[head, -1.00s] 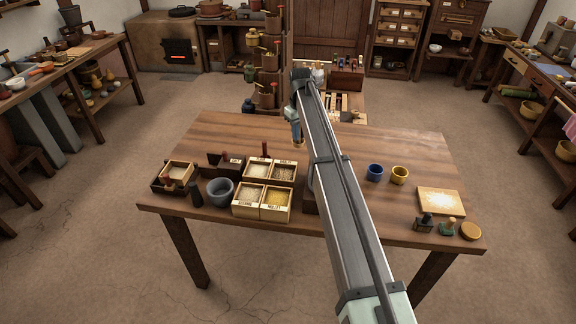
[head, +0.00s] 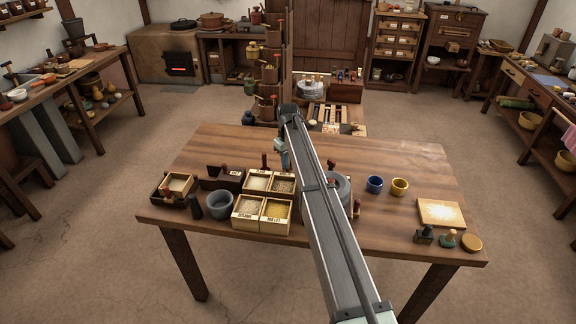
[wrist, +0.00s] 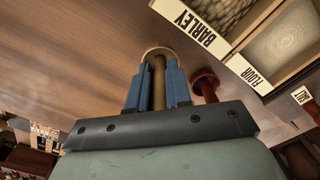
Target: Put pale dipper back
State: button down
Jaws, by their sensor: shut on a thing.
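My gripper (wrist: 157,80) is shut on the pale dipper (wrist: 159,88) in the wrist view. The dipper's light wooden handle lies between the blue fingers, with a round pale end showing just past the fingertips. In the head view my gripper (head: 284,162) hangs above the table behind the barley box (head: 283,187); the dipper is too small and hidden to make out there. A red-handled tool (wrist: 206,86) stands close beside the right finger in the wrist view. Whether the dipper touches anything is not clear.
The flour box (head: 257,181) and millet box (head: 276,210) stand left of my arm. A dark wooden rack (head: 224,174) and grey bowl (head: 220,205) are further left. A grey round quern (head: 341,186) is partly hidden by my arm. The table's back right is clear.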

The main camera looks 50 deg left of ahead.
jog(key=shift+f, duration=0.9)
jog(key=shift+f, duration=0.1)
jog(key=c, duration=1)
grip_release()
jog(key=shift+c, duration=0.2)
notch_tip(320, 180, up, 12)
jog(key=shift+r, duration=0.15)
